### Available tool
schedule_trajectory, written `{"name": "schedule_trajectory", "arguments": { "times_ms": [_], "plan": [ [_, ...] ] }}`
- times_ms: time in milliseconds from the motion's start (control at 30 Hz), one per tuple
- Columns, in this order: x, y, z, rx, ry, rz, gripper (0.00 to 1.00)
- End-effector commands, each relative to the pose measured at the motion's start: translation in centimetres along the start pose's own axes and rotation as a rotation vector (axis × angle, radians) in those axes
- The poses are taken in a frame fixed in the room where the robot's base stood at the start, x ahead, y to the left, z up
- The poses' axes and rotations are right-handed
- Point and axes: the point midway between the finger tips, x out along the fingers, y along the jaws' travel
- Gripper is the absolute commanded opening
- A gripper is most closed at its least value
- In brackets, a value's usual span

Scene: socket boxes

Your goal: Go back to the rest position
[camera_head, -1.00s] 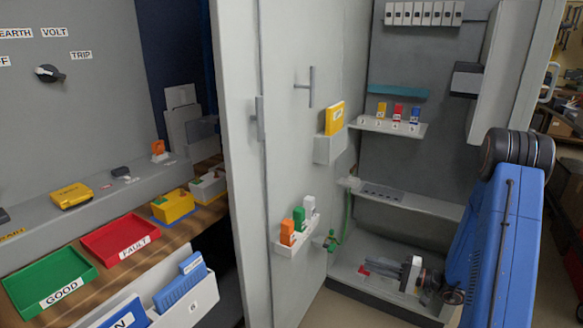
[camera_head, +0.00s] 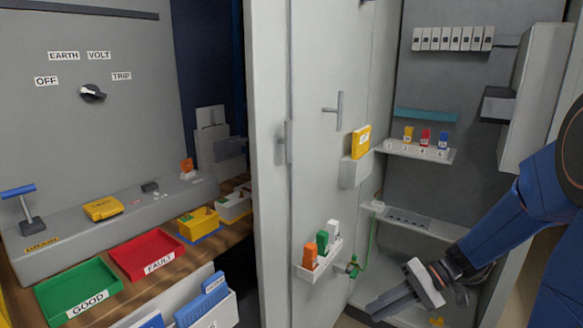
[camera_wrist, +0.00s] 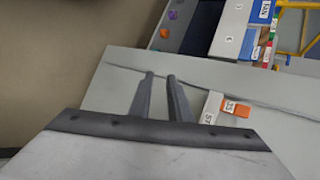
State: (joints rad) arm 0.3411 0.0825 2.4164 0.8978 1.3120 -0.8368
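My gripper (camera_head: 374,305) is low in front of the open cabinet at the right of the head view, with its fingers pointing left and down. In the wrist view its two dark fingers (camera_wrist: 160,76) stand a small gap apart with nothing between them. The fingers touch nothing that I can make out. My blue arm reaches down to it from the right edge of the head view. The wrist view also shows a pale panel (camera_wrist: 120,75) and an orange-and-white labelled piece (camera_wrist: 236,108) to the right of the fingers.
The grey door (camera_head: 305,120) stands left of the gripper, with a rack (camera_head: 310,276) of orange, green and white pieces. The cabinet shelf (camera_head: 400,148) carries coloured pieces. Further left are the green GOOD tray (camera_head: 50,290) and red FAULT tray (camera_head: 122,270) on a wooden bench.

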Motion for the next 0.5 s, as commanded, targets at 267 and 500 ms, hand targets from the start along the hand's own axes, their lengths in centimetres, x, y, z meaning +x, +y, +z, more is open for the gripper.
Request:
{"name": "schedule_trajectory", "arguments": {
  "times_ms": [267, 500],
  "plan": [
    [-0.5, -1.4, 5.1, -0.04, -0.022, 0.23, 0.17],
    [-1.6, -1.8, 8.7, -0.076, 0.011, 0.425, 0.17]
  ]
}}
